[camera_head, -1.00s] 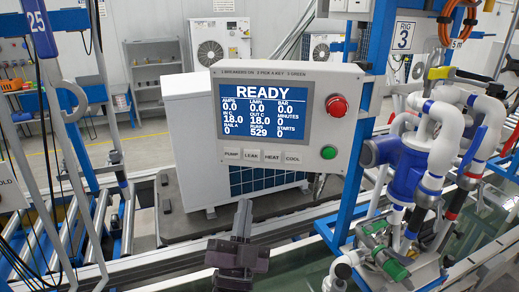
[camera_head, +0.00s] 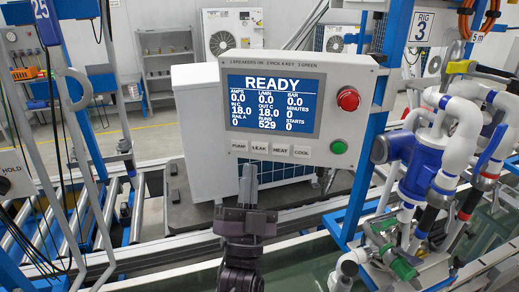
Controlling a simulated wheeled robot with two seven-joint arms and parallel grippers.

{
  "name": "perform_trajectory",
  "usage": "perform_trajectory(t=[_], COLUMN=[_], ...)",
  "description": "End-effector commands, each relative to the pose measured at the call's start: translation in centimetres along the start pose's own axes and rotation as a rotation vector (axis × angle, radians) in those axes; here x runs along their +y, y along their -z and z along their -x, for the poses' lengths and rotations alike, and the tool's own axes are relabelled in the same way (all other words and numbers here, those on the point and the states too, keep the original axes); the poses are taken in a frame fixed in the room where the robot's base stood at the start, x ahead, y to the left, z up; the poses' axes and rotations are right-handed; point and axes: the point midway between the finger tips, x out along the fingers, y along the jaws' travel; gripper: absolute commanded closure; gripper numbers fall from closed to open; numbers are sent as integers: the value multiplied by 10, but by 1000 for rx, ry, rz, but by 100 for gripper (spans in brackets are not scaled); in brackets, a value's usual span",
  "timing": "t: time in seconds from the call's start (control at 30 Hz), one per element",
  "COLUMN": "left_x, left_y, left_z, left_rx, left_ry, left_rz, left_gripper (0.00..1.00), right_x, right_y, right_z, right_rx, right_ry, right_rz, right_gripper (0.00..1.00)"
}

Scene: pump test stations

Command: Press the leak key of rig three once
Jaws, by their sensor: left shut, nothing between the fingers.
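The rig three panel (camera_head: 345,72) is a light grey box whose blue screen (camera_head: 270,103) reads READY. Below the screen is a row of keys: PUMP (camera_head: 239,146), LEAK (camera_head: 260,148), HEAT (camera_head: 281,150) and COOL (camera_head: 301,152). A sign with RIG 3 (camera_head: 421,27) hangs at the right. My left gripper (camera_head: 248,170) is shut and empty, pointing up, with its tips just below the panel's key row, a little left of under LEAK. I cannot tell how far the tips are from the panel face. My right gripper is out of view.
A red button (camera_head: 348,99) and a green button (camera_head: 338,147) sit on the panel's right side. White and blue pump piping (camera_head: 460,130) stands to the right of a blue post (camera_head: 365,170). A white unit (camera_head: 200,130) stands behind the panel.

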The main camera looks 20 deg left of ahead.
Motion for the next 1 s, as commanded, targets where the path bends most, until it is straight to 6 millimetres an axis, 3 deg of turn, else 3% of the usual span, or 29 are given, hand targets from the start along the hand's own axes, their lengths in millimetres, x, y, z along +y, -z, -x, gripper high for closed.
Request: perform_trajectory(t=[0.4,1.0], left_x=[25,28], left_y=[-26,-28], left_z=[-34,-38], left_rx=[0,-1], left_ry=[1,0], left_rz=[-1,0], left_gripper=[100,100], right_x=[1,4], right_y=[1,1], right_z=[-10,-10], right_rx=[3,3], right_ry=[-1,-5], right_rz=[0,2], right_gripper=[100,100])
